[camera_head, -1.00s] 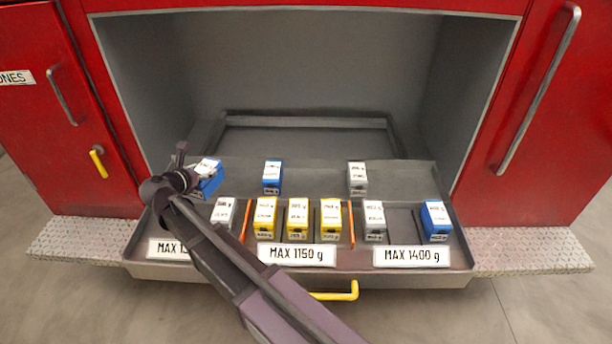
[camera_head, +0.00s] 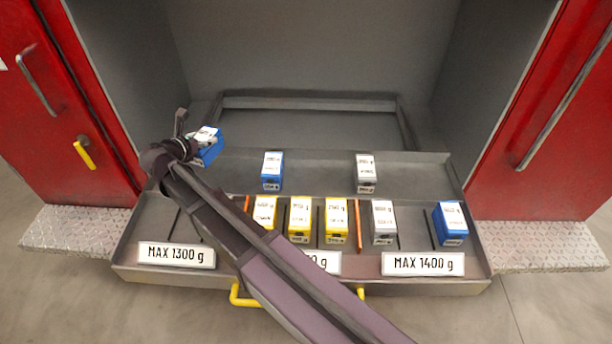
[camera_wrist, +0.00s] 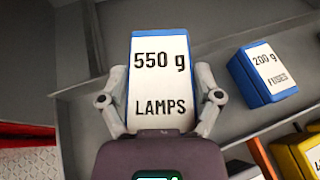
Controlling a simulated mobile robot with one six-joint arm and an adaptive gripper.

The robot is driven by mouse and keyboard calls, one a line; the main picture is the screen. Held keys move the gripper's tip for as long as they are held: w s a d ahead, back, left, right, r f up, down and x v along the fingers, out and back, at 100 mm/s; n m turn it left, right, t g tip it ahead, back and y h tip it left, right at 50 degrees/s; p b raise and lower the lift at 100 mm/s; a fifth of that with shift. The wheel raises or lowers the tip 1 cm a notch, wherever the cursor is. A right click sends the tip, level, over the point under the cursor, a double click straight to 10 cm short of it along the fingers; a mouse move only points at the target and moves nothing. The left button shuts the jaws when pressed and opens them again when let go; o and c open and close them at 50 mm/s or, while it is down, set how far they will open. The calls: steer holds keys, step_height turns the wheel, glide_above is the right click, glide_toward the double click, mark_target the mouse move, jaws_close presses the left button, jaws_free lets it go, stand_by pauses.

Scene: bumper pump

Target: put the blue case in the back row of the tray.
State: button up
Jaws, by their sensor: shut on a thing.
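My gripper (camera_head: 188,145) is shut on a blue case (camera_head: 212,146) with a white top, at the back left of the tray. In the wrist view the held case (camera_wrist: 160,75) reads "550 g LAMPS", with a finger of my gripper (camera_wrist: 158,100) on each side. It looks raised above the tray (camera_head: 420,170), tilted in the head view. Another blue case (camera_head: 272,170), read as "200 g FUSES" in the wrist view (camera_wrist: 263,73), stands in the back row. A third blue case (camera_head: 450,223) stands at the front right.
A grey case (camera_head: 366,173) stands in the back row. Back-row floor between the blue and grey cases is clear. My arm hides part of the front left.

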mark_target(209, 153)
steer(key=shift+w+d, duration=0.15)
steer(key=shift+d+n+y, duration=0.1)
steer(key=shift+n+y, duration=0.2)
steer(key=shift+r+n+t+y, duration=0.2)
steer(key=shift+n+t+y, duration=0.4)
steer(key=shift+n+y, duration=1)
steer(key=shift+f, duration=0.1)
step_height(209, 153, down, 6)
steer(key=b, duration=0.6)
steer(key=shift+f, duration=0.15)
steer(key=shift+f+b, duration=1.8)
steer(key=shift+b, duration=0.1)
steer(key=shift+f, duration=0.1)
